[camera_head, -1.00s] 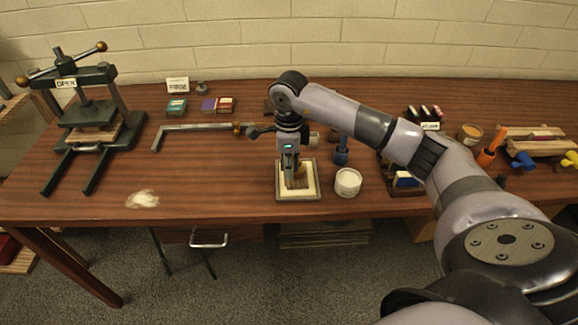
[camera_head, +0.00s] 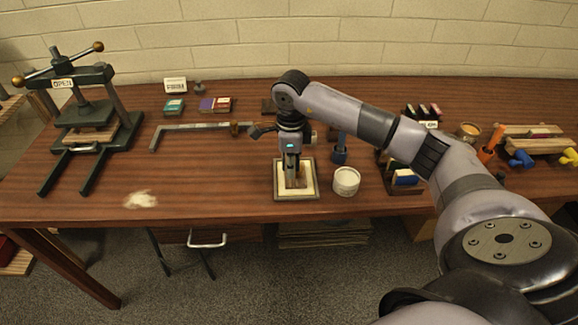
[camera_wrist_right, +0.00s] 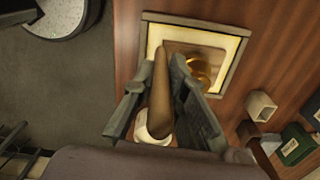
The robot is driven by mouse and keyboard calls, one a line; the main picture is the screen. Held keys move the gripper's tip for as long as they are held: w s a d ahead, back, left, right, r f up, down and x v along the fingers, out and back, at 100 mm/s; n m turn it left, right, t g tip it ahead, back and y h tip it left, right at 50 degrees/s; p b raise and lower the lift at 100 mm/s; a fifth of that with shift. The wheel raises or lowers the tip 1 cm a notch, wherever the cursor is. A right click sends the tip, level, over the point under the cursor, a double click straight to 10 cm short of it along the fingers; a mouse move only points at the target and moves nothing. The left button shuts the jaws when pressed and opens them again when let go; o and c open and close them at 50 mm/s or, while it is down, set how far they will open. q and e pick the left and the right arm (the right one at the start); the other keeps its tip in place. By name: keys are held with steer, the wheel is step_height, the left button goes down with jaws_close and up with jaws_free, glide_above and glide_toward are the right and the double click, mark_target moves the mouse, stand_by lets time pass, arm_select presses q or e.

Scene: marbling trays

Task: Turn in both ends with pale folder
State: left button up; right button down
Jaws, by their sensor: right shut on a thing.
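My right gripper (camera_head: 293,175) is shut on a brown, tapered tool, the folder (camera_wrist_right: 160,95), which looks tan-brown rather than pale. Its narrow tip points over a framed, cream-bordered piece (camera_head: 279,192) on the table; this also shows in the right wrist view (camera_wrist_right: 236,50). I cannot tell whether the tip touches it. Two gold, rounded pieces (camera_wrist_right: 200,72) show beside the fingers in the wrist view. The gripper and tool hide part of the piece's brownish middle. My left gripper is out of view.
A white pot (camera_head: 346,181) stands close to the right of the framed piece. A dark press (camera_head: 100,125) marked OPEN stands at the left. A metal square (camera_head: 190,130) lies behind, and a pale powdery patch (camera_head: 141,199) lies front left. The left-centre table is mostly clear.

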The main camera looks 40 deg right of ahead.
stand_by(0.4)
steer(key=shift+s+d, duration=0.2)
steer(key=shift+d, duration=0.15)
steer(key=shift+s+d, duration=0.1)
steer(key=shift+d, duration=0.05)
steer(key=shift+s+d+b, duration=0.15)
steer(key=shift+d+b, duration=0.05)
steer(key=shift+b, duration=0.1)
steer(key=shift+d, duration=0.1)
stand_by(0.4)
steer(key=shift+s+d, duration=0.25)
steer(key=shift+d, duration=0.05)
steer(key=shift+d, duration=0.1)
steer(key=shift+s+d, duration=0.25)
steer(key=shift+b, duration=0.3)
